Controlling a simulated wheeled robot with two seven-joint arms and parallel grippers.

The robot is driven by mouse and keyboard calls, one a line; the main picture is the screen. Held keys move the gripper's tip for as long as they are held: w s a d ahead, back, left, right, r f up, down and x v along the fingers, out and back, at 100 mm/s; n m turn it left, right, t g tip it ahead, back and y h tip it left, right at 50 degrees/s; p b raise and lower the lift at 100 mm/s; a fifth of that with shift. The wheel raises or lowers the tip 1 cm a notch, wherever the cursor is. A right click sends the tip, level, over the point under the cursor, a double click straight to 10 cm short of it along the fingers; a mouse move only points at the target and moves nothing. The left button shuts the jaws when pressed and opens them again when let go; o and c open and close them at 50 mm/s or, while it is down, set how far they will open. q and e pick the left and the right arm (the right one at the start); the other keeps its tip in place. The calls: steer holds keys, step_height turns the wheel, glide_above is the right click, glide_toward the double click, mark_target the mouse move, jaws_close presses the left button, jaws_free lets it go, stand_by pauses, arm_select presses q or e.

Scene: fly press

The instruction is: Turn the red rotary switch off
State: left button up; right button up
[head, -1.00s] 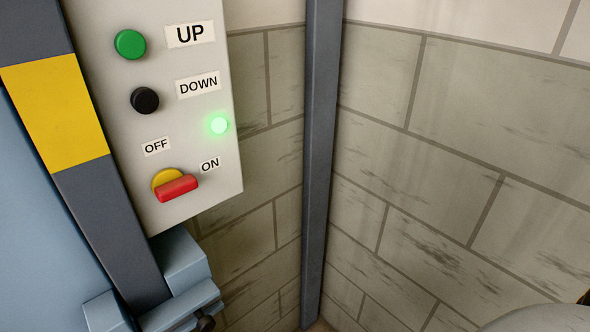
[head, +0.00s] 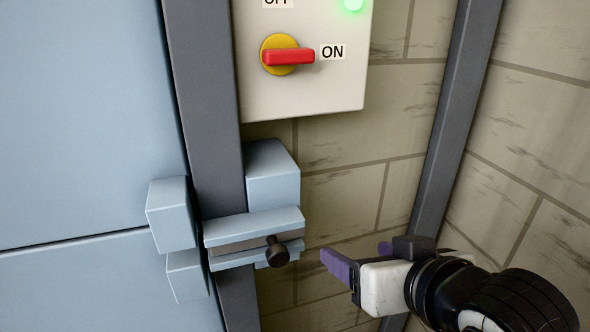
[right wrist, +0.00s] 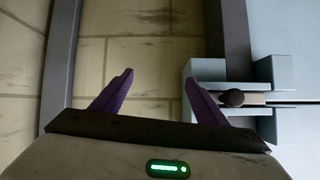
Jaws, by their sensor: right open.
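The red rotary switch (head: 288,57) sits on a round yellow base on the grey control panel (head: 300,95) in the head view. Its red handle lies level and points right at the ON label (head: 332,52). The OFF label (head: 277,3) is above it, cut by the top edge. A green lamp (head: 352,3) glows at the upper right. My right gripper (head: 355,258) is open and empty, below and to the right of the panel, apart from the switch. Its purple fingers also show spread in the right wrist view (right wrist: 158,95). The left gripper is not in view.
A light blue latch with a dark knob (head: 277,252) sticks out below the panel, left of my right gripper. It also shows in the right wrist view (right wrist: 232,98). A dark post (head: 455,130) stands at the right before a block wall. Space in front of the panel is clear.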

steer(key=a+r+t+y, duration=0.1)
steer(key=a+r+t, duration=0.25)
steer(key=r, duration=1.15)
steer(key=n+t+y, duration=0.1)
steer(key=n+t, duration=0.1)
steer(key=t, duration=0.1)
glide_toward(291, 54)
steer(key=p+x, duration=0.4)
steer(key=x, duration=0.4)
steer(key=shift+w+a, duration=0.15)
steer(key=shift+w, duration=0.4)
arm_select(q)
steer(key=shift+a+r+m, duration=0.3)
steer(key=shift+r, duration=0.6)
arm_select(e)
steer(key=shift+r, duration=0.1)
steer(key=c, duration=1.1)
